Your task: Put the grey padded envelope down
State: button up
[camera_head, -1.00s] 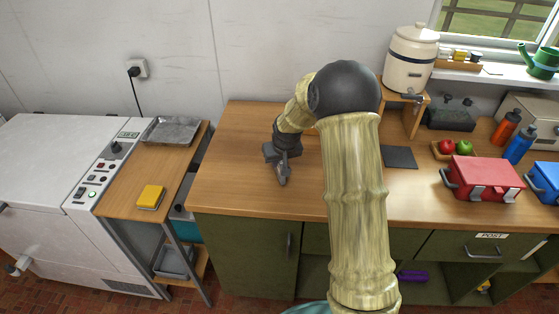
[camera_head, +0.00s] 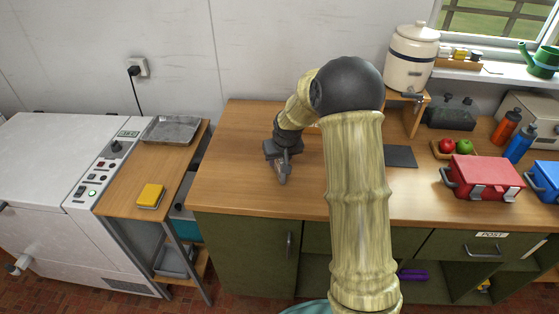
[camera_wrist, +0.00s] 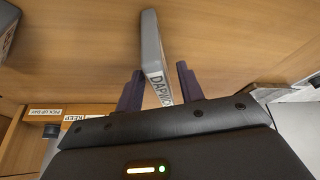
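The grey padded envelope (camera_wrist: 152,50) shows in the wrist view as a narrow grey slab with a lettered edge, seen nearly edge-on over the wooden counter. It lies between the two dark fingers of my gripper (camera_wrist: 160,75). The left finger appears close to it or touching; a narrow gap shows on the right, so the gripper looks open around it. In the head view my gripper (camera_head: 282,170) is low over the left part of the counter (camera_head: 235,185), and the envelope is only a small grey shape there. I cannot tell exactly how it rests.
Labelled wooden compartments (camera_wrist: 45,112) show at lower left in the wrist view. A dark mat (camera_head: 400,157), a red box (camera_head: 482,178) and a ceramic dispenser (camera_head: 411,58) stand to the right. A side table with a yellow block (camera_head: 150,196) is left. Counter around my gripper is mostly clear.

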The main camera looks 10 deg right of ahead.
jog(key=v, duration=1.1)
jog(key=shift+b, duration=0.4)
jog(key=s+f+g, duration=0.1)
jog(key=s+f, duration=0.1)
jog(key=s, duration=1)
jog(key=s+f+m+g, duration=0.1)
jog(key=s+f, duration=0.1)
jog(key=s, duration=1)
jog(key=shift+s+a+f, duration=0.2)
jog(key=shift+a+f, duration=0.1)
jog(key=shift+a, duration=0.1)
jog(key=shift+r, duration=0.1)
jog(key=shift+w+p+v, duration=0.2)
jog(key=shift+p+v, duration=0.75)
jog(key=shift+p, duration=0.1)
